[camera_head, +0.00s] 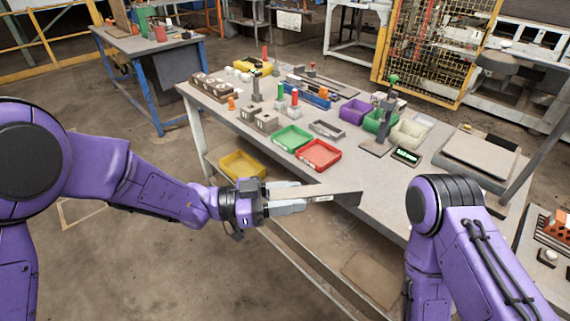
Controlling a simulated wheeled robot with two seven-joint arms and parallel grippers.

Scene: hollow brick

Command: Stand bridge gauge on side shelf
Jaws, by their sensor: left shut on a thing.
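My left gripper (298,198) is shut on a flat grey gauge-like piece (340,190), which I take to be the bridge gauge. The piece points right from the jaws, is held in front of the workbench's near edge, and carries a small pale label. Its left part is partly hidden by the fingers. My right arm comes in at the lower right, but its gripper is not in view. I cannot tell for certain which surface is the side shelf; a lower shelf (300,240) shows under the bench.
The workbench (350,155) holds a green tray (292,138), a red tray (320,154), a purple bin (354,111), blocks and a small dark display (406,156). A yellow tray (242,166) sits below the bench edge. A surface with orange bricks (558,226) is at right.

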